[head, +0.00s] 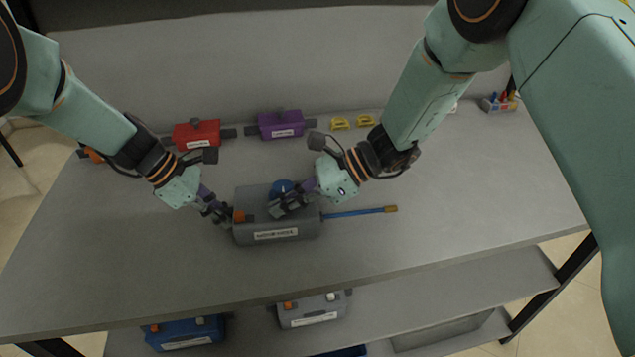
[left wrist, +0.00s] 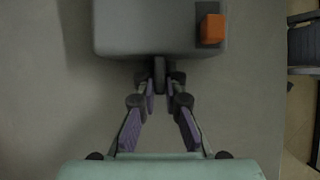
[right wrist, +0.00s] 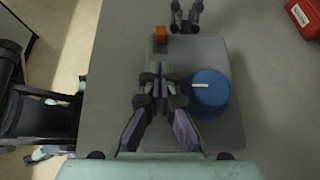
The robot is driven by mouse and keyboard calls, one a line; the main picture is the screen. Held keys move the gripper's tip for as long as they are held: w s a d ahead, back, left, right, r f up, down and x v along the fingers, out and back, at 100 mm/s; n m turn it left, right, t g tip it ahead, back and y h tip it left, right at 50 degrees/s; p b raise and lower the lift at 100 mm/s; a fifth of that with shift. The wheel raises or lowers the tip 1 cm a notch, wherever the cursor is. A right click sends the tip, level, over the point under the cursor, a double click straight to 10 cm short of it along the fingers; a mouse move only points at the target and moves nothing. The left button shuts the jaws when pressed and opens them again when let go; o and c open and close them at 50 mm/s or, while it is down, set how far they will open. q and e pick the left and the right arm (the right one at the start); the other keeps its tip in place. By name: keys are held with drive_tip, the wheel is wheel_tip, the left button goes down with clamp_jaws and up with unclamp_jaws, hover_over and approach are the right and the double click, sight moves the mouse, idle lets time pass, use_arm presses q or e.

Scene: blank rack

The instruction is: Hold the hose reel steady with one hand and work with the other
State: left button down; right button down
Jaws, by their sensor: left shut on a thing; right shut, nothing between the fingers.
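The hose reel is a grey box (head: 255,197) with a white label on its front, near the middle of the table. It has a blue round knob (head: 282,187) with a white mark, an orange block (head: 239,216), and a blue hose (head: 352,213) with a brown tip reaching right. My left gripper (head: 227,219) is shut on a dark tab (left wrist: 160,70) at the box's left end. My right gripper (right wrist: 161,78) is shut and empty over the box top, beside the blue knob (right wrist: 208,93). Whether it touches the box I cannot tell.
A red box (head: 196,134) and a purple box (head: 282,125) stand along the table's back. Yellow pieces (head: 340,123) lie right of them. A small holder (head: 497,104) sits at the back right. A lower shelf holds a blue box (head: 183,334) and a grey box (head: 313,311). The table's right side is clear.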

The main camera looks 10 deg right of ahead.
drive_tip(key=v, duration=0.9)
drive_tip(key=shift+r, duration=0.15)
use_arm(q)
drive_tip(key=c, duration=1.4)
unclamp_jaws()
drive_tip(key=shift+o, duration=0.2)
